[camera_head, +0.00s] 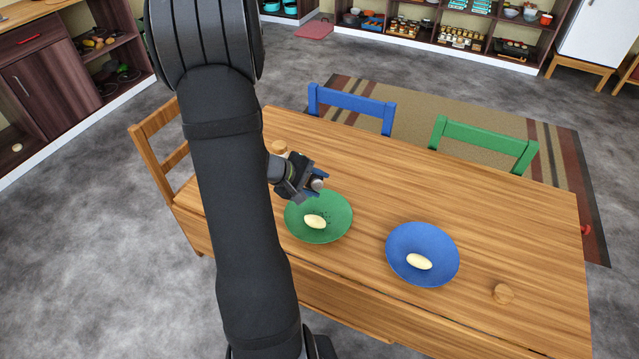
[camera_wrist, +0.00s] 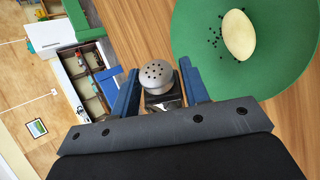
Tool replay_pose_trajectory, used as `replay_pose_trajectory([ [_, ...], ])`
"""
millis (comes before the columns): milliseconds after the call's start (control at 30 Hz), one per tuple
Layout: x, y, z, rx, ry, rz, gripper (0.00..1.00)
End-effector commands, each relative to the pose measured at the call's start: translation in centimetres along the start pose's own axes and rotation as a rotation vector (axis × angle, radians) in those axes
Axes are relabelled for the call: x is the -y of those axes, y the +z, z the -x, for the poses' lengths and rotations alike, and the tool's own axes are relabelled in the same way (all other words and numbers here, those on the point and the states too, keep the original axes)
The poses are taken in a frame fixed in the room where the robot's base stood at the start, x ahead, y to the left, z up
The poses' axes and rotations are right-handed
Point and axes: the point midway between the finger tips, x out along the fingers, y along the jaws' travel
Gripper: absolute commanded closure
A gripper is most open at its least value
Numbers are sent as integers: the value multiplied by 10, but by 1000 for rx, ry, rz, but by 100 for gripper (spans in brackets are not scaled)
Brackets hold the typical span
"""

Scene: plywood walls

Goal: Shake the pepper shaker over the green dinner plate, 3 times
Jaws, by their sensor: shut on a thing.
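My gripper (camera_head: 317,184) is shut on the pepper shaker (camera_head: 317,184), just above the far edge of the green dinner plate (camera_head: 329,232). In the wrist view the shaker (camera_wrist: 156,74) shows its silver domed top with dark holes, between the blue fingers of my gripper (camera_wrist: 160,92). The shaker looks tilted in the head view, and its lower body is mostly hidden. The green plate (camera_wrist: 196,60) holds a pale oval food item (camera_wrist: 239,35). Several black specks lie beside that item on the plate.
A blue plate (camera_head: 423,276) with a similar pale item (camera_head: 419,261) stands to the right on the wooden table (camera_head: 370,190). Blue (camera_head: 350,105) and green (camera_head: 484,141) chairs stand at the far edge.

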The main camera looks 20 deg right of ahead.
Motion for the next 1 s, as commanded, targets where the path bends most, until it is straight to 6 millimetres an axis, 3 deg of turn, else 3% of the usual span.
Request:
replay_pose_trajectory([
  [367, -6, 5, 7, 143, -72, 172, 99],
  [1000, -22, 22, 27, 540, -277, 659, 99],
])
